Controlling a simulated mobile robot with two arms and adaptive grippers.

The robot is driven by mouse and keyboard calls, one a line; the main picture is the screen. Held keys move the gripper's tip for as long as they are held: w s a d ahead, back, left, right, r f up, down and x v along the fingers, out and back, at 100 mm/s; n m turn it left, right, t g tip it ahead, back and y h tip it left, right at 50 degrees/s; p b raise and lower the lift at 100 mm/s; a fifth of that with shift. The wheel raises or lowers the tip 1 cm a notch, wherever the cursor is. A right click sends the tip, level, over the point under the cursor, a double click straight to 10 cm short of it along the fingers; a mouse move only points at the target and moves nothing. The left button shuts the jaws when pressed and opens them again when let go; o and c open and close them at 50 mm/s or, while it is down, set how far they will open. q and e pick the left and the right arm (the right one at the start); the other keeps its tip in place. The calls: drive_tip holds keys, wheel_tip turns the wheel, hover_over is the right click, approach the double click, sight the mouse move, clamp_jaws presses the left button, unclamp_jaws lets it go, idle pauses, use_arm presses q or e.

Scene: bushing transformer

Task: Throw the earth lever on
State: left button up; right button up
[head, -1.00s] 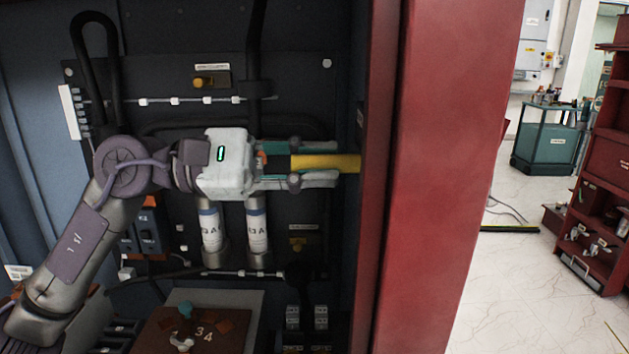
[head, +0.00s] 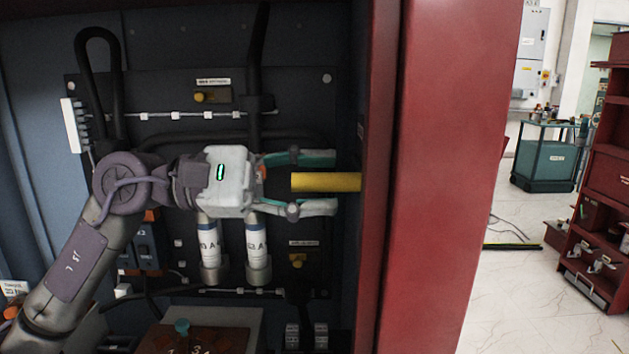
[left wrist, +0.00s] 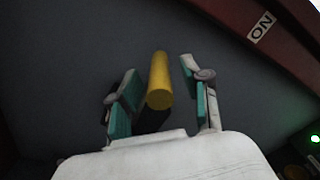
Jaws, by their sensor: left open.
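The earth lever shows as a yellow bar (head: 326,182) lying level at the right inner side of the cabinet. In the left wrist view its round yellow end (left wrist: 159,97) faces the camera. My left gripper (head: 318,183) is open, with one finger above and one below the lever in the head view. The lever lies between the fingers, with visible gaps to both. In the left wrist view the fingers (left wrist: 160,92) stand on both sides of it. An "ON" label (left wrist: 262,27) sits on a red strip at upper right there. My right gripper is not in view.
The red cabinet post (head: 430,180) stands just right of the lever. Behind the gripper are two white fuse cylinders (head: 257,238), cables and a dark panel. A brown board (head: 190,340) lies below. Open floor and a red shelf (head: 610,180) are at right.

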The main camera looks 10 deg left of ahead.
use_arm(q)
drive_tip(key=s+a, duration=0.2)
drive_tip(key=a, duration=0.9)
drive_tip(key=shift+s+a, duration=0.15)
drive_tip(key=shift+a, duration=0.25)
